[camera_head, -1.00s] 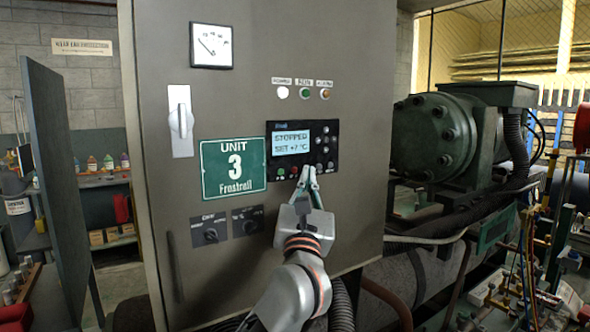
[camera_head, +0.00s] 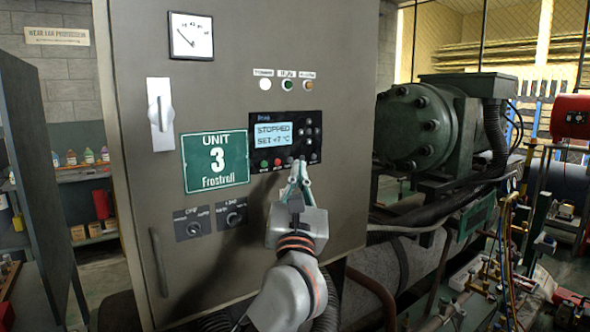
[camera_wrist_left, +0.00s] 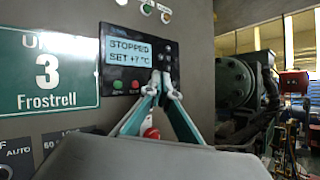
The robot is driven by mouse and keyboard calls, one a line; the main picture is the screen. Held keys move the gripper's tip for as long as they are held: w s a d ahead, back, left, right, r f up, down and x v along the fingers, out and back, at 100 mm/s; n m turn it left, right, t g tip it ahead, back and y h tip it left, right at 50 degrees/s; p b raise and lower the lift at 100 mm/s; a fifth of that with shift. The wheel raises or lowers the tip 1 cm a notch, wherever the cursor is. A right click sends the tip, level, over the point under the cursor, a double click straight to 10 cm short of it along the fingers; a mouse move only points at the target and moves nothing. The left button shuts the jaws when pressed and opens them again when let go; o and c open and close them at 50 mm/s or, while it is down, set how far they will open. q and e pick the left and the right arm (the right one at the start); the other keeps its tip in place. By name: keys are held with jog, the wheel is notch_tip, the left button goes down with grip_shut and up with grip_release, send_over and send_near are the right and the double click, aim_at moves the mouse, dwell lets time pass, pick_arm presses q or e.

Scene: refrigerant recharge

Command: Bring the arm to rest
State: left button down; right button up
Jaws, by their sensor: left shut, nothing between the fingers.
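My left gripper (camera_head: 300,166) is shut and empty, its fingertips together at the lower edge of the control panel (camera_head: 313,123). The panel's screen (camera_head: 273,134) reads "STOPPED SET +7 °C", with a row of small buttons below it. In the left wrist view the gripper (camera_wrist_left: 160,76) points at the panel (camera_wrist_left: 168,62) from below, and its fingers cover part of the button row. I cannot tell whether the tips touch the panel. My right gripper is not in view.
The grey cabinet (camera_head: 335,60) carries a green "UNIT 3 Frostrell" sign (camera_head: 215,160), a lever switch (camera_head: 160,115), a gauge (camera_head: 191,36) and rotary knobs (camera_head: 233,217). A green compressor (camera_head: 417,128) and pipes stand at the right. A dark panel edge (camera_head: 35,160) stands at the left.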

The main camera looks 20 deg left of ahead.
pick_arm(q)
jog(key=s+d+f+m+g+h, duration=0.1)
jog(key=s+f+m+h, duration=0.3)
jog(key=f+m, duration=0.7)
jog(key=s+d+f+m+g+h, duration=0.15)
jog(key=s+f+m+h, duration=0.25)
jog(key=f+m, duration=0.8)
jog(key=s+d+f+m+g+h, duration=0.15)
jog(key=s+f+m+h, duration=0.25)
jog(key=f+m, duration=0.7)
jog(key=s+a+f+m+g+y, duration=0.1)
jog(key=s+a+f+m+g, duration=0.1)
jog(key=s+f, duration=0.4)
jog(key=s+a+f+m+g+y, duration=0.1)
jog(key=s+f, duration=0.5)
jog(key=f, duration=0.7)
jog(key=s+a+f+m+g+y, duration=0.1)
jog(key=s+a+f+m+g, duration=0.2)
jog(key=f, duration=0.7)
jog(key=s+g, duration=0.2)
jog(key=s, duration=0.1)
jog(key=shift+s+f+m, duration=0.2)
jog(key=shift+f+m, duration=0.05)
jog(key=shift+m, duration=0.05)
jog(key=shift+d, duration=0.1)
